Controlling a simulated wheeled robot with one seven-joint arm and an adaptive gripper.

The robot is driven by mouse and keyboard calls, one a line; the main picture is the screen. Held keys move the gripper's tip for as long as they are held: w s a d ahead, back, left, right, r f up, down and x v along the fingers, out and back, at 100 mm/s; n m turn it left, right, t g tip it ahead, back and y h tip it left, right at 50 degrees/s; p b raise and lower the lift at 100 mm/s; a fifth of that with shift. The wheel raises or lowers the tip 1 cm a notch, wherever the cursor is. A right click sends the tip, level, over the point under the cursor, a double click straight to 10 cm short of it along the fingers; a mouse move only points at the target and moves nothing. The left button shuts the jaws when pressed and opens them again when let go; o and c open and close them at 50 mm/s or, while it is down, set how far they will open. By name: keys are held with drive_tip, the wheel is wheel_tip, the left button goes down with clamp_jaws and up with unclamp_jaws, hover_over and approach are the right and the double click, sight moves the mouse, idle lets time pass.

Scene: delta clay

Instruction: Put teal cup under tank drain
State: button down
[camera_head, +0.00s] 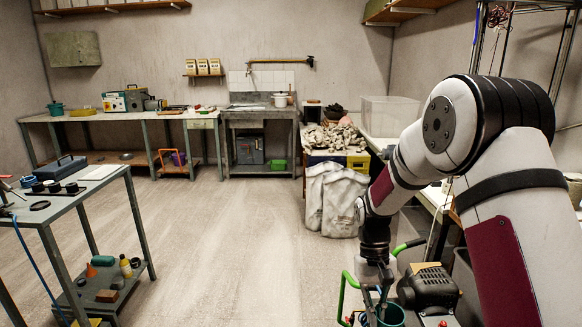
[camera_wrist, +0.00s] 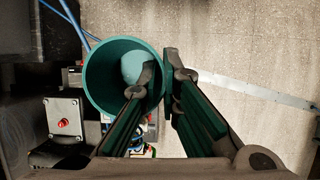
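The teal cup (camera_wrist: 98,88) is in the wrist view, its open mouth facing the camera and a paler bottom inside. My gripper (camera_wrist: 160,66) has one finger inside the cup and the other outside. The cup's right wall is between the fingertips, with little gap, and the gripper looks shut on it. In the head view, the cup (camera_head: 392,317) shows at the bottom edge, just below my gripper (camera_head: 375,285). A black tank-like machine (camera_head: 428,288) with a green handle is right of the cup. I cannot make out a drain.
A grey box with a red button (camera_wrist: 64,118) is left of the cup in the wrist view. A grey work table (camera_head: 62,205) stands at the left. White sacks (camera_head: 335,200) stand ahead of my arm. The middle floor (camera_head: 220,235) is clear.

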drive_tip(key=s+r+p, duration=0.6)
drive_tip(key=r+p, duration=0.6)
drive_tip(key=shift+s+p, duration=0.2)
drive_tip(key=shift+p, duration=0.1)
